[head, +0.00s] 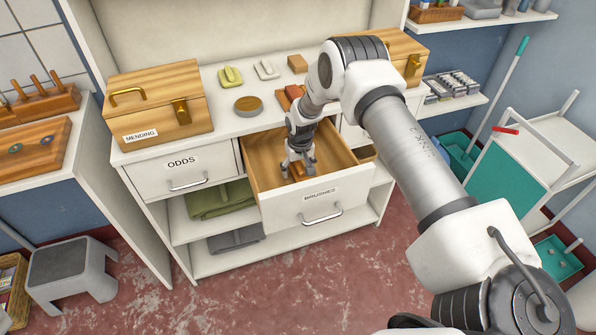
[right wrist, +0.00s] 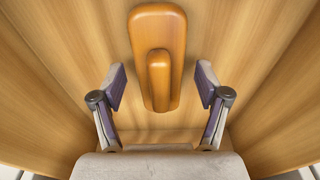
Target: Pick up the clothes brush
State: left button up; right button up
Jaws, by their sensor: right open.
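The clothes brush (right wrist: 172,30) is an orange wooden block with a raised grip along its top. In the right wrist view it lies on the wooden drawer floor, its near end between my fingers. My right gripper (head: 299,166) is open and reaches down into the pulled-out drawer labelled BRUSHES (head: 345,192). In the right wrist view, the gripper's (right wrist: 161,88) two fingers stand on either side of the brush's raised grip, with gaps on both sides. In the head view the gripper and arm mostly hide the brush. My left gripper is not in view.
The drawer walls surround the gripper. A MENDING box (head: 157,112), a round brown-topped tin (head: 248,106) and several small items stand on the white counter. The ODDS drawer (head: 183,172) is closed. A grey stool (head: 70,275) stands on the floor at left.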

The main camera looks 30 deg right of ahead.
aim_at(298, 165)
jog(key=shift+s+r, duration=0.1)
jog(key=c, duration=1.3)
notch_tip(298, 165, up, 10)
jog(key=shift+b, duration=0.55)
jog(key=o, duration=0.5)
jog(key=c, duration=0.3)
